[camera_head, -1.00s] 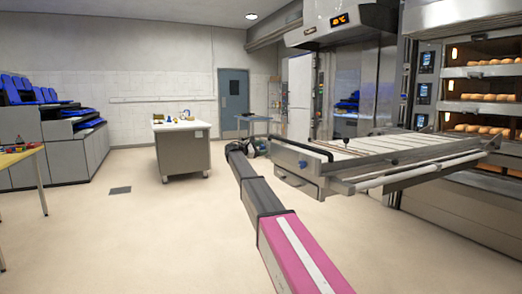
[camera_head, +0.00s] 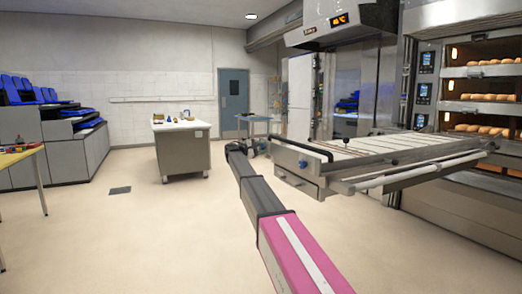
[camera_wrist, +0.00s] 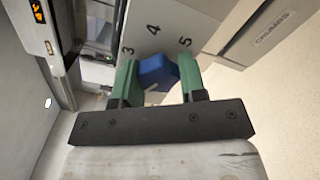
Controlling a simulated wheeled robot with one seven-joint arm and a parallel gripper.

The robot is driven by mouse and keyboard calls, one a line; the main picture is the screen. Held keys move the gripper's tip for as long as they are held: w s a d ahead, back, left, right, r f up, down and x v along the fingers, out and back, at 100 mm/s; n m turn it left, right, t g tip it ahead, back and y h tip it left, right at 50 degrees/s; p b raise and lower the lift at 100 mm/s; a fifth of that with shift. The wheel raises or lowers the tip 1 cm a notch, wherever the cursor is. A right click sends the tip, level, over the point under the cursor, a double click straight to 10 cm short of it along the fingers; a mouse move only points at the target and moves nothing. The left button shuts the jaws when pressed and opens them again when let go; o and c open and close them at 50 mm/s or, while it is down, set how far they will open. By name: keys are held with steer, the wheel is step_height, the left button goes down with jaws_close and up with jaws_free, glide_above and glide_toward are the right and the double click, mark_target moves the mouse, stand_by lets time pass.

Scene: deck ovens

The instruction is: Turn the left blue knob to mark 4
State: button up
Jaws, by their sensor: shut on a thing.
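In the wrist view a blue knob (camera_wrist: 158,72) sits on a pale grey panel (camera_wrist: 180,22). Marks 3, 4 and 5 are printed around it: 3 by the left finger, 4 above the knob, 5 by the right finger. A pale line shows on the knob's lower edge; I cannot tell which mark it points to. My gripper (camera_wrist: 158,78) is shut on the knob, one green finger on each side. In the head view my gripper is hidden.
A drawer front labelled CRUMBS (camera_wrist: 272,30) is beside the panel in the wrist view. In the head view a long loader table (camera_head: 400,150) stands before the deck ovens (camera_head: 480,88). A grey cabinet (camera_head: 182,152) stands further back. The floor between is clear.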

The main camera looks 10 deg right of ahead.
steer(key=m, duration=0.6)
steer(key=shift+m, duration=0.3)
steer(key=m, duration=1.2)
steer(key=shift+m, duration=0.3)
steer(key=m, duration=0.6)
steer(key=o, duration=0.9)
steer(key=shift+a, duration=0.1)
steer(key=shift+r, duration=0.1)
steer(key=v, duration=1)
steer(key=shift+s+a, duration=0.1)
steer(key=shift+a, duration=0.25)
